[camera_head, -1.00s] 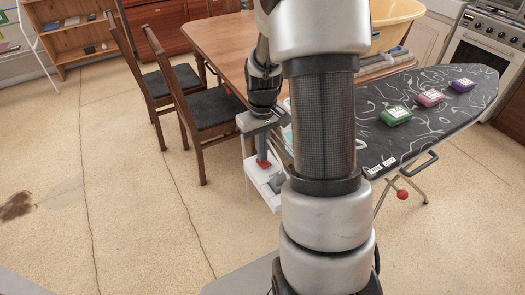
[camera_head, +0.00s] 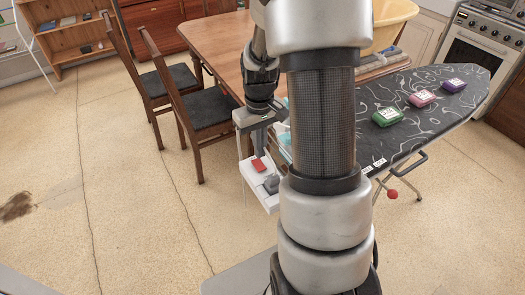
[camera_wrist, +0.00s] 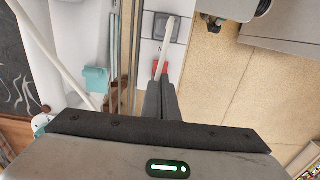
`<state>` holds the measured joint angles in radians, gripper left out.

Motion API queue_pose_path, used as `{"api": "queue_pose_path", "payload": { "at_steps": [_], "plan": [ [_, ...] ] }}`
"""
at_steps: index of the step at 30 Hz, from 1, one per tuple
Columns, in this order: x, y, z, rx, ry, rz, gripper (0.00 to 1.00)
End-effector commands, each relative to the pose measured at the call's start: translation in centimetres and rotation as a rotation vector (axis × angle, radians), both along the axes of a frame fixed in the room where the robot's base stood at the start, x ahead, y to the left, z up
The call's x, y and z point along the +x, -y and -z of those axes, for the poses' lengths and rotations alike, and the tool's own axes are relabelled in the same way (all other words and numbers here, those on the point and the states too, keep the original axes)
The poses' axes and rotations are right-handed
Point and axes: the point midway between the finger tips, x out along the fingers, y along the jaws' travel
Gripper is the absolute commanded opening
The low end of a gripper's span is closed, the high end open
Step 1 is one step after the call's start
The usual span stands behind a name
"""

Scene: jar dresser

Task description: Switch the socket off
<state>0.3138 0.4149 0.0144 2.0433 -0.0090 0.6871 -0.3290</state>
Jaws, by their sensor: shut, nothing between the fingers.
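The socket (camera_head: 249,172) is a white strip with a red switch (camera_head: 259,166) and a dark grey outlet (camera_head: 271,184). It is beside the table, left of my arm in the head view. It also shows in the wrist view, with the red switch (camera_wrist: 160,67) just beyond my fingertips and the grey outlet (camera_wrist: 167,30) farther off. My gripper (camera_head: 260,153) is shut and empty, pointing down just above the red switch. I cannot tell if it touches the switch, or which way the switch is tipped. The fingers hide part of the switch in the wrist view.
An ironing board (camera_head: 430,112) with green, pink and purple packets stands on the right. The wooden table (camera_head: 222,42) is behind my arm, with dark-seated chairs (camera_head: 205,112) on its left. A yellow basin (camera_head: 391,22) is on the table.

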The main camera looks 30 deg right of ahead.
Motion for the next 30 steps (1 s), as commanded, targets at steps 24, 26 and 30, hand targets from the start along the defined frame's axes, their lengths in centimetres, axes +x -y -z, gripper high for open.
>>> {"api": "queue_pose_path", "payload": {
  "at_steps": [24,26,30],
  "plan": [
    [0.1,0.0,-9.7,-0.001,0.005,0.0,0.0],
    [0.1,0.0,-9.7,-0.001,0.005,0.0,0.0],
    [0.1,0.0,-9.7,-0.001,0.006,0.0,0.0]
  ]
}}
